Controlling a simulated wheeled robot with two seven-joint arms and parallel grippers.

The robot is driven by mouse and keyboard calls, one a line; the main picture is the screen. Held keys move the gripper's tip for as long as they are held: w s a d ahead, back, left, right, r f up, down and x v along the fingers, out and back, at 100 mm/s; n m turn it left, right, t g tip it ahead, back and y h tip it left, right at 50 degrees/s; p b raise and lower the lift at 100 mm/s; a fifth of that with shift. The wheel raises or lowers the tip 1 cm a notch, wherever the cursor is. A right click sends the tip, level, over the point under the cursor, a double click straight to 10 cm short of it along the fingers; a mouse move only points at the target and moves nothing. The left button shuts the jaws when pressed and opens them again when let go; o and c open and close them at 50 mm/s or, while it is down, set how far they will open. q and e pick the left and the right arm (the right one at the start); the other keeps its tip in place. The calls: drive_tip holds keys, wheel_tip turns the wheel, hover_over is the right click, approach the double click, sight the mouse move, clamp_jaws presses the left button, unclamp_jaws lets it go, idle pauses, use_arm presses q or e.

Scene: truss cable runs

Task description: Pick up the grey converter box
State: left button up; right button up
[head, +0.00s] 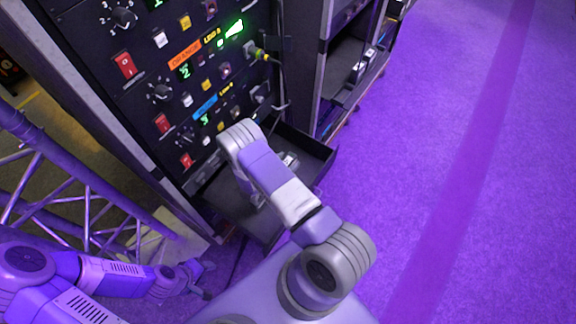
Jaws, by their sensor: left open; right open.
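A small grey box, seemingly the grey converter box (289,160), lies in the open black drawer (322,158) at the foot of the rack. My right arm crosses in front and hides part of the drawer. My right gripper (257,200) points down into the drawer, to the left of the box and apart from it; it is open and largely hidden by my arm. My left gripper (206,280) is open and empty, low at the left, outside the drawer and well away from the box.
The rack panel (190,70) with switches, knobs and a plugged yellow cable (262,56) rises behind the drawer. A second rack with shelves (345,65) stands to its right. A metal truss (80,185) is at left. The purple floor at right is clear.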

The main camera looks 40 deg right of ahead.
drive_tip(key=c, duration=1.3)
